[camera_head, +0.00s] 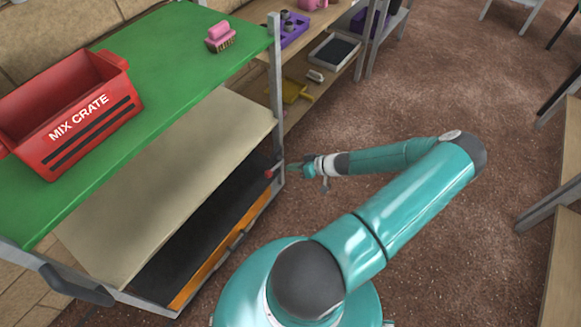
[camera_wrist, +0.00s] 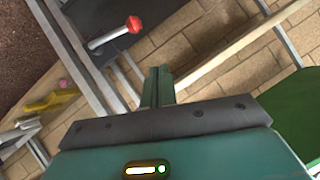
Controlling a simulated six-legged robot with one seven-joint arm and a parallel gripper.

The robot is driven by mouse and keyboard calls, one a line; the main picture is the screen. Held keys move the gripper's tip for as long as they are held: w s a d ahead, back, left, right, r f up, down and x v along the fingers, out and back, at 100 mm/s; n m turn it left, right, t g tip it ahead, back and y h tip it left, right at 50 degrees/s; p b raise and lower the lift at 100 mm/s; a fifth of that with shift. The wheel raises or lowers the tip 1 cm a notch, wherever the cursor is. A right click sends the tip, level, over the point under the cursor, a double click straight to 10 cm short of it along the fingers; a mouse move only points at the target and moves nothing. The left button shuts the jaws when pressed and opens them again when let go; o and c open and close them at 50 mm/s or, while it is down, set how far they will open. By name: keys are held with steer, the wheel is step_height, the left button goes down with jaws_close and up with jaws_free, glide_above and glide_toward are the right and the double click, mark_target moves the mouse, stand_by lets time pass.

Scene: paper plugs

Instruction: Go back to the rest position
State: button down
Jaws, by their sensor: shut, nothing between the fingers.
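My gripper (camera_head: 290,168) is at the end of my outstretched arm, beside the near right upright of the shelf unit. In the wrist view its two fingers (camera_wrist: 158,84) are together with nothing between them. A red-tipped pale rod (camera_wrist: 115,34) lies ahead and to the left of the fingertips, apart from them. In the head view a small red knob (camera_head: 269,174) shows by the upright, just left of my fingertips. Whether they touch cannot be told from the head view alone.
The shelf unit's green top (camera_head: 180,75) holds a red crate marked MIX CRATE (camera_head: 68,118) and a pink brush (camera_head: 220,37). Open brown floor (camera_head: 420,95) lies to the right.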

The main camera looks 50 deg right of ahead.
stand_by(0.5)
steer(key=w+a+r+n+g+h, duration=0.1)
steer(key=w+a+r+g, duration=0.2)
steer(key=a+r, duration=0.55)
steer(key=w+a+r+n+g, duration=0.2)
steer(key=a+r+g, duration=0.25)
steer(key=r, duration=0.65)
steer(key=w+a+r+n+g+h, duration=0.1)
steer(key=w+a+r+g, duration=0.15)
steer(key=a+r, duration=0.6)
steer(key=s+a+r+t, duration=0.1)
steer(key=s+a+r, duration=0.2)
steer(key=a+r, duration=0.2)
steer(key=s+a+r+m+t+h, duration=0.1)
steer(key=s+a+r, duration=0.3)
steer(key=r, duration=0.4)
steer(key=s+a+r+t, duration=0.2)
steer(key=s+a+r, duration=0.1)
steer(key=a+r, duration=0.3)
steer(key=shift+s+a+r+m+h, duration=0.3)
steer(key=shift+r+m, duration=0.1)
steer(key=shift+r, duration=0.35)
